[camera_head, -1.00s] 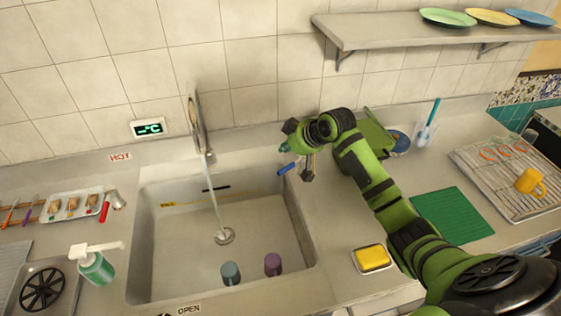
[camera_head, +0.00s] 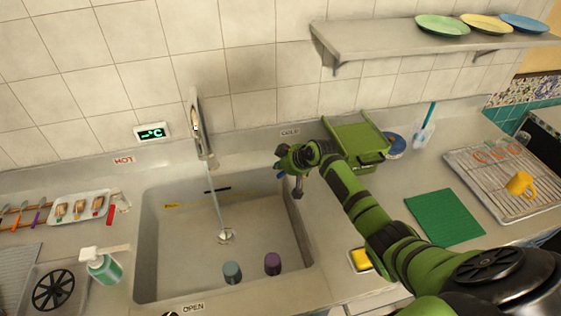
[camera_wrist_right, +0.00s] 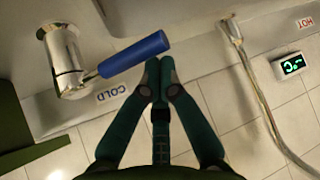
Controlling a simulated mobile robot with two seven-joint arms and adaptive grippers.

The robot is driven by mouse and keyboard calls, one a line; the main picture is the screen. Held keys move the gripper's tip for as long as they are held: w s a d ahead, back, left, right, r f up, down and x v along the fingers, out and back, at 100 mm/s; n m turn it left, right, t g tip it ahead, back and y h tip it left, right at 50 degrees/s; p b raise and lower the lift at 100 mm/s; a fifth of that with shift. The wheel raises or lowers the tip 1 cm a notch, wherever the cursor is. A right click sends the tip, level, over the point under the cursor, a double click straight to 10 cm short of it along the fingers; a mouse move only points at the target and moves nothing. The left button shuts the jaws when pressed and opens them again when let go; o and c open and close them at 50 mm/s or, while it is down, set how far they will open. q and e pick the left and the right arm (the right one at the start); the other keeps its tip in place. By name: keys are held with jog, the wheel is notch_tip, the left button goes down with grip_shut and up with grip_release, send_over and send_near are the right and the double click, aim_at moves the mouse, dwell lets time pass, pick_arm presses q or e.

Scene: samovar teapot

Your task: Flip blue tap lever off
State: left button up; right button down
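The blue tap lever (camera_wrist_right: 135,54) sticks out from a chrome tap body (camera_wrist_right: 65,62) beside the COLD label (camera_wrist_right: 112,92) in the right wrist view. In the head view, only a small bit of blue shows by my right gripper (camera_head: 283,166), at the sink's right back corner. The right gripper's fingertips (camera_wrist_right: 160,65) are together with nothing visible between them. They are close to the free end of the lever; I cannot tell if they touch it. Water runs from the spout (camera_head: 203,135) into the sink (camera_head: 175,260). My left gripper is not in view.
A green box (camera_head: 352,135) stands behind my right arm on the counter. A teal cup (camera_head: 232,272) and a purple cup (camera_head: 272,264) are at the sink's front. A yellow sponge (camera_head: 360,259) is partly behind my arm. A shelf (camera_head: 370,36) hangs above.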

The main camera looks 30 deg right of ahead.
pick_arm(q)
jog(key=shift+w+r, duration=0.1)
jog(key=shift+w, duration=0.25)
pick_arm(e)
jog(key=shift+f, duration=0.1)
